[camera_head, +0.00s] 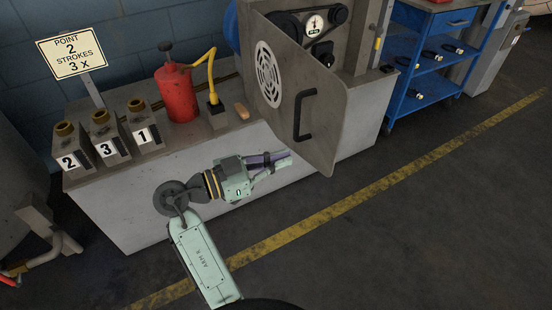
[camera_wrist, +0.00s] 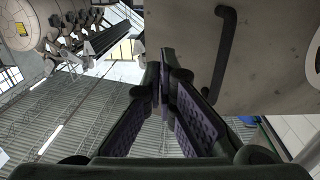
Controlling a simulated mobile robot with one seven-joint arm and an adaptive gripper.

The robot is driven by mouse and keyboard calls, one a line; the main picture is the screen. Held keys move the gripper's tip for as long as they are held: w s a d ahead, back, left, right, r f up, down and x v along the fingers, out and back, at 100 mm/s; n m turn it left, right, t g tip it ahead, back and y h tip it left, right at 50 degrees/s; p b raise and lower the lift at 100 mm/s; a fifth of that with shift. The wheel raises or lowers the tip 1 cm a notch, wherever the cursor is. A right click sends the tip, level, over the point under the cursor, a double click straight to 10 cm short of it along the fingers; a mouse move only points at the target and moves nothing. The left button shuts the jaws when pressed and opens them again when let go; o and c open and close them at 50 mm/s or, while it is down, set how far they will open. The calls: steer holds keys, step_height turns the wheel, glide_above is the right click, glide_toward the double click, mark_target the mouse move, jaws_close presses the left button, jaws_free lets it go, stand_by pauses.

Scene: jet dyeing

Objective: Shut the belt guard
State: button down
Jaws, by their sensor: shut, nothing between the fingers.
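The belt guard (camera_head: 318,100) is a grey hinged panel with a round vent grille and a black bar handle (camera_head: 303,115). It stands swung open, and the belt and pulleys (camera_head: 318,22) show behind it. In the wrist view the guard panel (camera_wrist: 185,35) fills the upper right, with its black handle (camera_wrist: 221,60) right of the fingers. My gripper (camera_head: 288,160) is shut and empty, below and left of the handle, near the guard's lower left edge. In the wrist view the fingertips (camera_wrist: 163,65) meet over the panel's edge; I cannot tell whether they touch it.
A grey plinth (camera_head: 200,195) carries a red oil can (camera_head: 177,92), numbered blocks (camera_head: 107,140) and a sign (camera_head: 71,52) on the left. A blue shelf cart (camera_head: 430,70) stands at the right. The floor in front, with a yellow line (camera_head: 370,200), is clear.

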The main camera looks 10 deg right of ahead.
mark_target(330, 144)
steer(key=p+x, duration=0.3)
steer(key=x, duration=0.6)
steer(key=shift+d+r, duration=0.1)
steer(key=shift+r, duration=0.05)
steer(key=shift+w+d, duration=0.15)
steer(key=shift+d, duration=0.2)
